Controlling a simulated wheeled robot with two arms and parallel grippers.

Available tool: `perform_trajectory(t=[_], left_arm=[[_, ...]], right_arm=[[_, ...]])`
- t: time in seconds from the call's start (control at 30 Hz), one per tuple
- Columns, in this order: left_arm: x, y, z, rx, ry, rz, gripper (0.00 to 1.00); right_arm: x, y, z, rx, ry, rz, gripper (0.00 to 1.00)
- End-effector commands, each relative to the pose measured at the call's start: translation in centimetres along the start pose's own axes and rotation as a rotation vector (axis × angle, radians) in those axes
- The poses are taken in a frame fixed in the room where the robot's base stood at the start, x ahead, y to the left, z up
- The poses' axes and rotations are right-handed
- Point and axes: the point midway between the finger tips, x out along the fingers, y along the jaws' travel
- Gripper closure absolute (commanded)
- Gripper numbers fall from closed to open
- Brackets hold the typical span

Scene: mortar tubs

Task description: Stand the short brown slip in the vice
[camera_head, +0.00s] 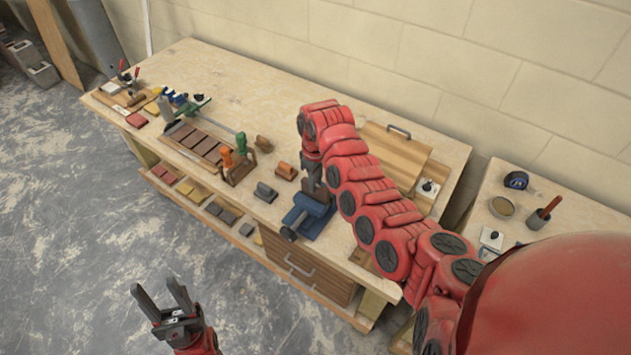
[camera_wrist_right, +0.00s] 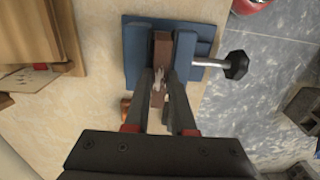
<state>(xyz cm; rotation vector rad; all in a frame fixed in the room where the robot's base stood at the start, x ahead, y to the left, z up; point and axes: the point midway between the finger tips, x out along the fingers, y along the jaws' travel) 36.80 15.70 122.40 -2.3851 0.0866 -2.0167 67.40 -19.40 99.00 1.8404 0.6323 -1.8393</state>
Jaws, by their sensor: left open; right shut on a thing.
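The short brown slip (camera_wrist_right: 161,50) stands out between the two jaws of the blue vice (camera_wrist_right: 184,52) in the right wrist view. I cannot tell how deep it sits or whether both jaws touch it. My right gripper (camera_wrist_right: 159,82) is shut on the slip, pointing down over the vice. In the head view the vice (camera_head: 310,218) is near the bench's front edge, with my right gripper (camera_head: 312,183) above it; the slip is hard to make out there. My left gripper (camera_head: 163,300) is open and empty, over the floor in front of the bench.
A rack with green and orange handles (camera_head: 237,165), small blocks (camera_head: 265,192) and a tray of brown slips (camera_head: 199,143) lie left of the vice. A wooden board with a handle (camera_head: 398,150) is behind my right arm. The back middle of the bench is clear.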

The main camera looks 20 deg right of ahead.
Motion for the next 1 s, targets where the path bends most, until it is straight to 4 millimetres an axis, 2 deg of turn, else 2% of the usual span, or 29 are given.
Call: perform_trajectory(t=[0.53,0.8,0.83,1.0], left_arm=[[-0.9,0.0,0.1,0.000,0.000,0.000,0.50],[-0.9,0.0,0.1,0.000,0.000,0.000,0.50],[-0.9,0.0,0.1,0.000,0.000,0.000,0.50],[-0.9,0.0,0.1,0.000,0.000,0.000,0.50]], right_arm=[[1.8,0.0,0.0,0.000,0.001,0.000,1.00],[1.8,0.0,0.0,0.000,0.001,0.001,1.00],[1.8,0.0,0.0,0.000,0.001,0.001,0.72],[1.8,0.0,0.0,0.000,0.000,0.001,0.42]])
